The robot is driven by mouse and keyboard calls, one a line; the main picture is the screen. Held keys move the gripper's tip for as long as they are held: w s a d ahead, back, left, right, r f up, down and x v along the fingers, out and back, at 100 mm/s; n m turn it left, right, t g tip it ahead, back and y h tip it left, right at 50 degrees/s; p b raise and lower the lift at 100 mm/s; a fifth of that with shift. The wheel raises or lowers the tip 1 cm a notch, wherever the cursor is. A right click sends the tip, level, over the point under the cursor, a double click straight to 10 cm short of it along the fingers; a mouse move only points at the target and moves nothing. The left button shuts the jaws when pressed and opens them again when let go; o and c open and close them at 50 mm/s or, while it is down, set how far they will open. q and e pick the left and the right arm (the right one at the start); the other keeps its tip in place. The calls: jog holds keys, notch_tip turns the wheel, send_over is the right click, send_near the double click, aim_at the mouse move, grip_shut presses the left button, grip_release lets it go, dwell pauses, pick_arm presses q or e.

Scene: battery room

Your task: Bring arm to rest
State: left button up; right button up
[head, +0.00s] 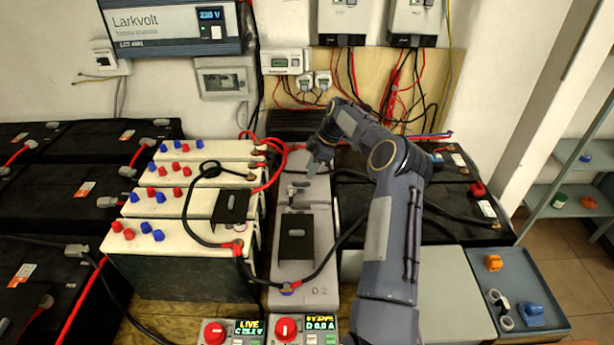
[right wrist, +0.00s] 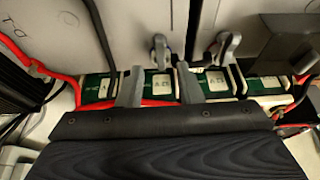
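My right arm reaches in from the lower right in the head view. Its gripper (head: 314,160) hangs above the far end of a grey battery case (head: 322,205). In the right wrist view, the two grey fingers of the right gripper (right wrist: 161,85) stand apart with nothing held between them. Behind them runs a green strip with pale labelled blocks (right wrist: 162,84). I cannot tell whether the fingertips touch it. My left arm and gripper are not in view.
Cream batteries (head: 170,235) with red and blue caps stand left of the grey case. Red cables (head: 275,158) loop close to the right gripper. Two control boxes with red knobs (head: 286,329) stand in front. A blue-grey tray (head: 540,297) with small parts lies at right.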

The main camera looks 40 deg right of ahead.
jog(key=v, duration=0.2)
jog(key=shift+d+r, duration=0.1)
jog(key=shift+r, duration=0.1)
dwell(0.3)
jog(key=s+a+r+m+p, duration=0.1)
jog(key=s+a+r, duration=0.2)
jog(key=a+r, duration=0.35)
jog(key=s+a+r+m+h+p, duration=0.1)
jog(key=s+a+r+m, duration=0.1)
jog(key=s+a+r, duration=0.35)
jog(key=s+a+r+m+p, duration=0.1)
jog(key=s+a+r, duration=0.1)
jog(key=a+r, duration=0.55)
jog(key=s+a+f+m+t+p, duration=0.1)
jog(key=s+a+m, duration=0.1)
jog(key=s+a, duration=0.2)
jog(key=s+a+f+m+t+y, duration=0.1)
jog(key=s+a+m, duration=0.2)
jog(key=s, duration=0.8)
jog(key=s+a+f+m+p, duration=0.1)
jog(key=s+a+m, duration=0.2)
jog(key=s+a, duration=0.3)
jog(key=shift+s+f+t+p, duration=0.25)
jog(key=shift+s+t+p, duration=0.15)
jog(key=shift+s, duration=0.55)
jog(key=shift+a, duration=0.1)
